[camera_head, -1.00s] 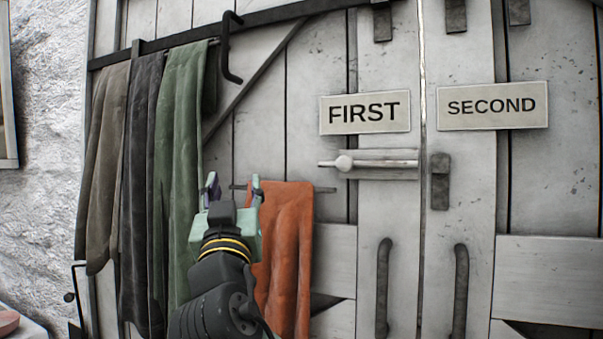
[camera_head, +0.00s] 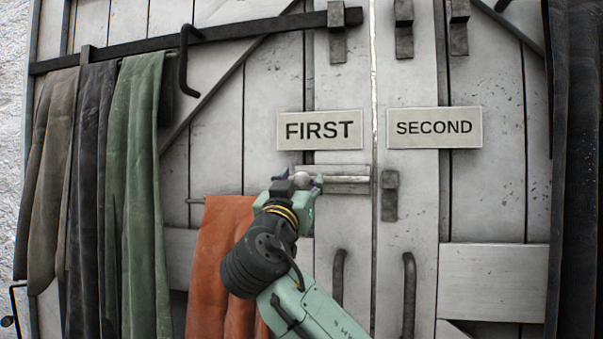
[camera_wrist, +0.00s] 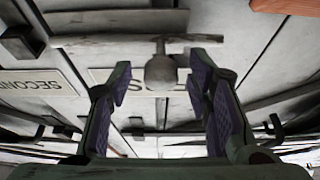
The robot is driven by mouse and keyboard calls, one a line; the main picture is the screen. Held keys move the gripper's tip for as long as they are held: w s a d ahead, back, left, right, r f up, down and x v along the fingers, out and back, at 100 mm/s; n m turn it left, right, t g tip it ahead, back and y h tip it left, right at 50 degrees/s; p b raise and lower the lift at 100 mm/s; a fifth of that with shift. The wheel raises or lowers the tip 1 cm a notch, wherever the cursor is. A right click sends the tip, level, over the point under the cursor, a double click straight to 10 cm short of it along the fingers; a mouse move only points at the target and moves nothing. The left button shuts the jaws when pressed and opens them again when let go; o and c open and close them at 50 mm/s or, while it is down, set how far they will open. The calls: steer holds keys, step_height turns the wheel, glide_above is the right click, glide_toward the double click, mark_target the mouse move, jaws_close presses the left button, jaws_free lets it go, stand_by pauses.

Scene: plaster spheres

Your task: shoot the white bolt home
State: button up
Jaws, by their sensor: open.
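The white bolt (camera_head: 345,180) lies level on the left door under the FIRST sign (camera_head: 320,130). Its rounded knob (camera_head: 303,179) is partly hidden by my gripper in the head view. The dark catch (camera_head: 389,195) is on the right door, across the door seam from the bolt. My gripper (camera_head: 297,178) is open at the knob. In the wrist view, which looks upside down, the knob (camera_wrist: 161,70) stands between the two purple-padded fingers of my gripper (camera_wrist: 163,90), with clear space on both sides.
The SECOND sign (camera_head: 434,127) is on the right door. Dark pull handles (camera_head: 408,290) sit below. An orange cloth (camera_head: 217,265) hangs below left of my gripper. Green and dark cloths (camera_head: 135,190) hang further left, under a dark bar (camera_head: 230,32).

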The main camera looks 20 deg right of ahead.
steer(key=shift+x, duration=0.75)
steer(key=shift+c, duration=0.3)
jaws_close()
